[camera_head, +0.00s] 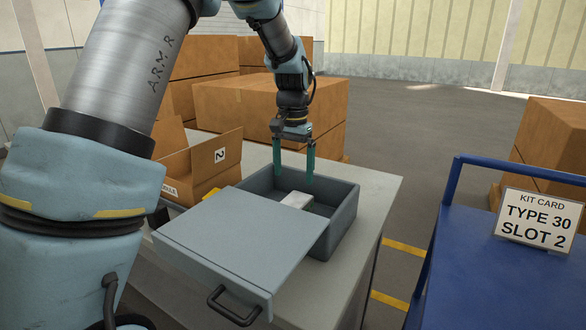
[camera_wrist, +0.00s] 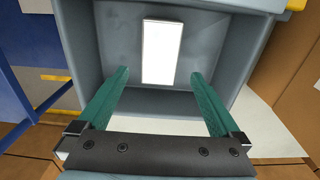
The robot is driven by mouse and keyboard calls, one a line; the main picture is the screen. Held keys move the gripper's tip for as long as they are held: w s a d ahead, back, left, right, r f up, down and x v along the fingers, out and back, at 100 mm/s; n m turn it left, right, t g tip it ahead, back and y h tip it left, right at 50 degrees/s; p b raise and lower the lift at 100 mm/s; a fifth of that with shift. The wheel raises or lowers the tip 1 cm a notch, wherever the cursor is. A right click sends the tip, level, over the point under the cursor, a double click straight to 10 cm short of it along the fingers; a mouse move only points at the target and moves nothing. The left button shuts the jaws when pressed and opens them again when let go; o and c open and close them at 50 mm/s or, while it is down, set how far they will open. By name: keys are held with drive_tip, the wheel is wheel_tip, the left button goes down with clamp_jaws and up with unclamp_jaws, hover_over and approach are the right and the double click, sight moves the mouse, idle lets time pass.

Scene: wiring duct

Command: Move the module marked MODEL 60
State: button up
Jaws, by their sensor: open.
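A white block-shaped module (camera_head: 297,201) lies in the open part of a grey box (camera_head: 344,222) on the bench. It also shows in the wrist view (camera_wrist: 162,50) as a plain bright rectangle on the box floor; no marking is readable on it. A grey lid panel (camera_head: 235,232) with a dark handle (camera_head: 234,308) covers the near left part of the box. My gripper (camera_head: 294,177) is open and empty, pointing down over the box's open part. In the wrist view its teal fingertips (camera_wrist: 160,74) are apart, with the module between and beyond them.
An open cardboard carton (camera_head: 205,165) marked 2 stands on the bench behind the lid. Large cardboard boxes (camera_head: 240,105) are stacked behind. A blue cart (camera_head: 480,265) at right bears a card (camera_head: 538,217) reading "KIT CARD TYPE 30 SLOT 2". The bench (camera_head: 375,190) is clear right of the box.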

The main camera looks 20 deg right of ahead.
sight(293, 202)
wheel_tip(293, 202, down, 10)
drive_tip(key=shift+f+p, duration=0.25)
drive_tip(key=shift+p, duration=0.95)
clamp_jaws()
